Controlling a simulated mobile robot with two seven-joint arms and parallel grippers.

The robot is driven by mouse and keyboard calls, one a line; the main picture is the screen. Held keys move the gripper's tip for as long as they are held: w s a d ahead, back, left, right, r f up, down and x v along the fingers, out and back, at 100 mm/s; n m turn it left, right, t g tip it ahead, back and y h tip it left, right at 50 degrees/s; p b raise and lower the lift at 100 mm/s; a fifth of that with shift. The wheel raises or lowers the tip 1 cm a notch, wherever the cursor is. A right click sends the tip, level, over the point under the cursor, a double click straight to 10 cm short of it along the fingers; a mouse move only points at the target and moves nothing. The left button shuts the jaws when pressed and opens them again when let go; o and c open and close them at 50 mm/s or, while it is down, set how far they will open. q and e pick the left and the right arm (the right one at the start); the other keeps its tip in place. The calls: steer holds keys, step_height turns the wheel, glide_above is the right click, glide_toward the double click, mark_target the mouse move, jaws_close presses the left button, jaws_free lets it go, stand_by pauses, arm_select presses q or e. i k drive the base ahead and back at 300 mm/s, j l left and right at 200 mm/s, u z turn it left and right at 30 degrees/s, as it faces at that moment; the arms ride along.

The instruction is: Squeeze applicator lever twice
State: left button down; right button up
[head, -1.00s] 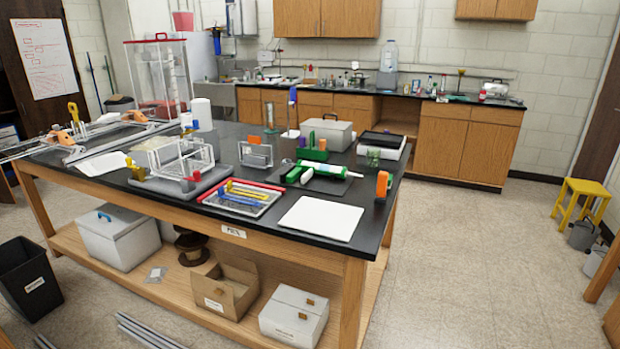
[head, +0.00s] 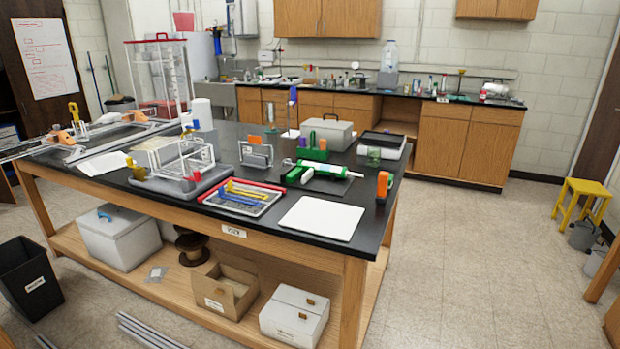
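The applicator (head: 322,168) looks like a white and green tube with a pale nozzle pointing right. It lies on the black island bench top, partly over a dark mat (head: 330,185). A green block-like part (head: 296,175) sits at its left end. Its lever is too small to make out for certain. Neither of my grippers shows in the head view.

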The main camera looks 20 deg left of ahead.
mark_target(309, 173)
steer(key=i+l+u, duration=0.1)
steer(key=i+l, duration=0.15)
steer(key=i+l+u, duration=0.15)
steer(key=i+l, duration=0.15)
steer(key=i+l+u, duration=0.1)
steer(key=i+l, duration=0.25)
steer(key=i+l+u, duration=0.1)
steer(key=i+l, duration=0.15)
steer(key=i+l+u, duration=0.1)
steer(key=i+l, duration=0.15)
steer(key=l, duration=0.2)
steer(key=i+l+u, duration=0.25)
steer(key=i+l, duration=0.25)
steer(key=l, duration=0.3)
steer(key=i+l+u, duration=0.1)
steer(key=l, duration=0.3)
steer(key=i, duration=0.1)
